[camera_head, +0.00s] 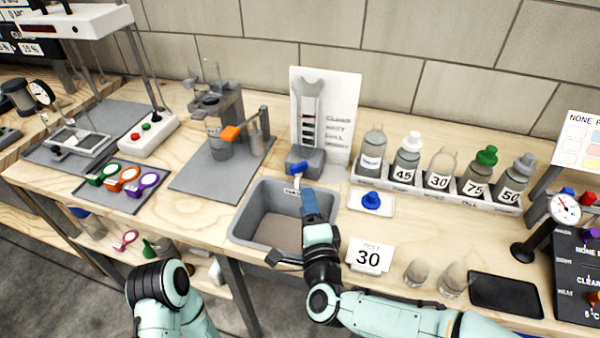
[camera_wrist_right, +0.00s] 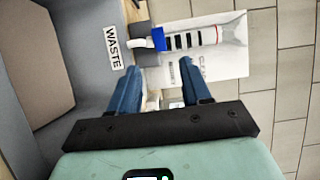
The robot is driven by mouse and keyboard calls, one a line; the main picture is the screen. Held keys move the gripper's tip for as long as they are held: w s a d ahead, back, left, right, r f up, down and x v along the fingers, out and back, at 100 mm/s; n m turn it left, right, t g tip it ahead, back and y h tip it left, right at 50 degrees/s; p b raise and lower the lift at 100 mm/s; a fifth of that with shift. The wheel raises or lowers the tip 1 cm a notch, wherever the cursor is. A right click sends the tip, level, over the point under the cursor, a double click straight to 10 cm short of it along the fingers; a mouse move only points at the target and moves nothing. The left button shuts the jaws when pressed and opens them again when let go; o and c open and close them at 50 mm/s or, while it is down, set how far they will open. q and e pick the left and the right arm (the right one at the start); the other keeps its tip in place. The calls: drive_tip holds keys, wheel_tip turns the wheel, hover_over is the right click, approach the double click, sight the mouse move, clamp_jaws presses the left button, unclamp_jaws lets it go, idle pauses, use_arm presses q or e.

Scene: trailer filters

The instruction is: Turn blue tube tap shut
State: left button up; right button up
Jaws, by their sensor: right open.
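The blue tap (camera_head: 297,168) sits low on the tube (camera_head: 308,118) in front of a white printed panel, above the rear of the grey waste bin. In the right wrist view the blue tap (camera_wrist_right: 159,41) lies just beyond the fingertips, roughly between the lines of the two fingers, with a clear gap. The tube (camera_wrist_right: 195,39) runs off to the right of it there. My right gripper (camera_head: 308,192) is open and empty, its blue fingers over the bin, just short of the tap. My left arm shows at the lower left, but its gripper is out of view.
The grey waste bin (camera_head: 257,190) stands below my right gripper. A blue stopper (camera_head: 371,198) lies on a small white tray to the right. A rack (camera_head: 438,196) of several numbered bottles stands behind.

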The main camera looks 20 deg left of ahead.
sight(299, 169)
use_arm(q)
drive_tip(key=shift+s+a+f+g+b, duration=0.15)
drive_tip(key=shift+s+f+b, duration=0.1)
drive_tip(key=shift+s+f, duration=0.25)
drive_tip(key=shift+s+a+f+g+b, duration=0.1)
drive_tip(key=shift+s+f+g+b, duration=0.1)
drive_tip(key=shift+s+f, duration=0.2)
use_arm(e)
drive_tip(key=x, duration=1)
drive_tip(key=shift+w, duration=0.15)
use_arm(q)
drive_tip(key=shift+r, duration=0.1)
use_arm(e)
clamp_jaws()
